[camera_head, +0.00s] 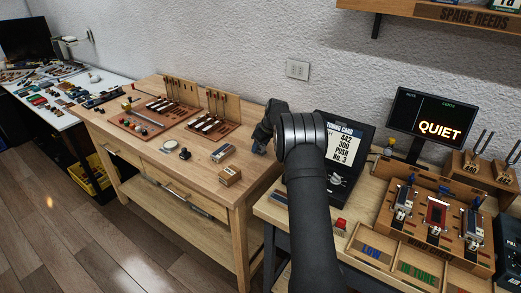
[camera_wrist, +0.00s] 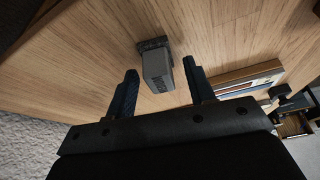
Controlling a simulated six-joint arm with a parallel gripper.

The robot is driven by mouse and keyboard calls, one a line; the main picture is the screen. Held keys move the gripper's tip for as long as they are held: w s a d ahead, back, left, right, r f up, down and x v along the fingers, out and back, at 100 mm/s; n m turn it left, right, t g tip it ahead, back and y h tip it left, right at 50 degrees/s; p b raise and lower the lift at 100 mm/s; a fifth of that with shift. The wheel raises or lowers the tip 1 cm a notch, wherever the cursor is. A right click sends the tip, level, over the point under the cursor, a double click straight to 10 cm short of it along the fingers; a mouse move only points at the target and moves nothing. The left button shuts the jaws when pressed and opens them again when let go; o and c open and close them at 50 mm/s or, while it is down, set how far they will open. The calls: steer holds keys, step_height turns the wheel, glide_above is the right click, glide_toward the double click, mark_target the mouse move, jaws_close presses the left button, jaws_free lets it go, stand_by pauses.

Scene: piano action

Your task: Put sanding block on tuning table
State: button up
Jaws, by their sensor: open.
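In the wrist view a small grey block with a dark base (camera_wrist: 156,66), which looks like the sanding block, stands on the wooden workbench. My gripper (camera_wrist: 160,70) is open, with one dark finger on each side of the block and a gap to both. In the head view my gripper (camera_head: 259,147) is low over the right end of the workbench (camera_head: 190,178); I cannot make out the block there, hidden by the gripper. The tuning table (camera_head: 281,211), right of the workbench, carries a tuning card screen (camera_head: 343,147) and trays marked LOW (camera_head: 371,252) and IN TUNE (camera_head: 417,272).
Two small boxes (camera_head: 222,153) (camera_head: 229,176) lie left of my gripper on the workbench. Tool racks (camera_head: 181,91) stand at its back. A QUIET display (camera_head: 430,115), tuning forks (camera_head: 481,146) and a wooden fixture (camera_head: 432,220) crowd the tuning table. A gap separates the tables.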

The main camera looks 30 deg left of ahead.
jaws_close()
steer(key=shift+r, duration=0.1)
stand_by(0.3)
step_height(320, 180, up, 4)
steer(key=w+d+r, duration=0.2)
steer(key=d+r, duration=0.5)
steer(key=d, duration=0.4)
steer(key=shift+d, duration=0.25)
steer(key=shift+s+f, duration=0.1)
